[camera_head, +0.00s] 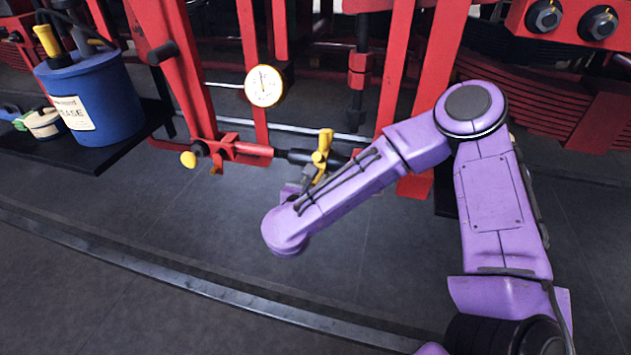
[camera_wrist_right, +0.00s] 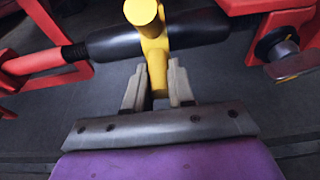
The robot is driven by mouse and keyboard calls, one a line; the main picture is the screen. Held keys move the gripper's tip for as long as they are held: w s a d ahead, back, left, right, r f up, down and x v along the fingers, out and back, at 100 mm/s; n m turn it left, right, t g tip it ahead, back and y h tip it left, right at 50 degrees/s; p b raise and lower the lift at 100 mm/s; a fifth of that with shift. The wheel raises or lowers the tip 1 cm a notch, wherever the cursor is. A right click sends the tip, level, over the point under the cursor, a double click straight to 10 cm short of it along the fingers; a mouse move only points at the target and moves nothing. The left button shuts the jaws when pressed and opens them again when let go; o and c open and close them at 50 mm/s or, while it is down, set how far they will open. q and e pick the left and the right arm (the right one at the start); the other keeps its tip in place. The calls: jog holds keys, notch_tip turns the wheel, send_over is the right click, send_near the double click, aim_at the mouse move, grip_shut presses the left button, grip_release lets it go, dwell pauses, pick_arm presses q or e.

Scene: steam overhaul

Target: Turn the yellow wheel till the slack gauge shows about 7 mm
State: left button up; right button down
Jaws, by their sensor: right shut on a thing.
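The yellow wheel (camera_head: 322,150) sits on a dark sleeve of the red rod, low in the middle of the head view. In the right wrist view the wheel (camera_wrist_right: 150,30) shows as a yellow hub with a knob facing me and a spoke pointing down. My right gripper (camera_wrist_right: 158,82) is shut on that spoke, one finger on each side. In the head view my right gripper (camera_head: 308,176) is partly hidden by my purple arm. The round white slack gauge (camera_head: 264,86) hangs above and left of the wheel; its needle points near the top, and its numbers are too small to read. My left gripper is not in view.
A yellow knob (camera_head: 188,159) stands at the rod's left end. A blue grease bucket (camera_head: 95,97) is on a dark shelf (camera_head: 75,150) at left. Red posts and bars lie behind the rod. A steel rail (camera_head: 150,275) crosses the open floor in front.

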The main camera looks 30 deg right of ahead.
jog(key=shift+f, duration=0.15)
jog(key=shift+w+d+f+b, duration=0.15)
jog(key=shift+d+f+b, duration=0.05)
jog(key=shift+f+b, duration=0.4)
jog(key=shift+w+d+f+b, duration=0.1)
jog(key=shift+d+f+b, duration=0.1)
jog(key=shift+f+b, duration=0.4)
